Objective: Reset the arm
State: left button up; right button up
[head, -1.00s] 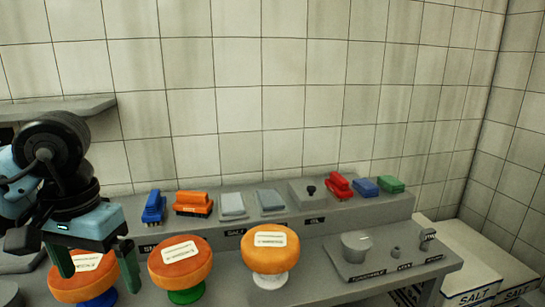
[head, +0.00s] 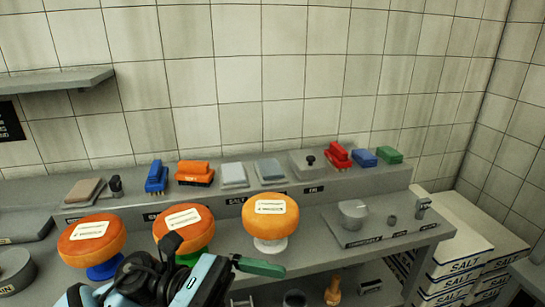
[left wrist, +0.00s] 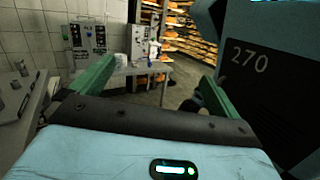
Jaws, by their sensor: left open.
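My left arm shows at the bottom of the head view, low in front of the table. Its gripper (head: 258,267) has green fingers, points right and sits below the white-stand cheese wheel. In the left wrist view the two green fingers of the left gripper (left wrist: 150,85) stand wide apart with nothing between them. Three orange cheese wheels with white labels stand on coloured stands: one on blue (head: 92,240), one on green (head: 184,226), partly hidden by my arm, and one on white (head: 270,218). My right gripper is not in view.
A raised shelf (head: 330,189) behind the wheels holds brushes, pads and small tools. A metal plate with a cylinder (head: 354,213) lies at the right of the table. Salt boxes (head: 455,250) stack at the far right. The wrist view shows a distant bench and cheese racks (left wrist: 180,25).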

pick_arm(q)
jog(key=w+a+f+n+t+y, duration=0.15)
jog(key=f+n+t, duration=0.25)
jog(key=n+t, duration=0.5)
jog(key=w+a+f+n+t, duration=0.25)
jog(key=n+t, duration=0.35)
jog(key=n, duration=0.7)
jog(key=w+a+f+n+t+y, duration=0.15)
jog(key=f+n+t, duration=0.25)
jog(key=n+t, duration=0.45)
jog(key=s+a+f+n+g+y, duration=0.1)
jog(key=a+f+n+y, duration=0.25)
jog(key=f+n, duration=0.35)
jog(key=s+a+f+n+y, duration=0.2)
jog(key=f+n+y, duration=0.35)
jog(key=n, duration=0.25)
jog(key=s+a+f+n+g+y, duration=0.1)
jog(key=s+a+f+n+g, duration=0.1)
jog(key=s+f, duration=0.4)
jog(key=s+a+f+n+g+y, duration=0.2)
jog(key=s+f+n+g, duration=0.1)
jog(key=s+f+n, duration=0.2)
jog(key=s+a+f+n+g+y, duration=0.1)
jog(key=s+a+f+n+g, duration=0.1)
jog(key=s+f+n, duration=0.2)
jog(key=s+f, duration=0.3)
jog(key=shift+s+a+f+g+y+p, duration=0.15)
jog(key=shift+s+a+g+y+p, duration=0.1)
jog(key=shift+a+g+y+p, duration=0.1)
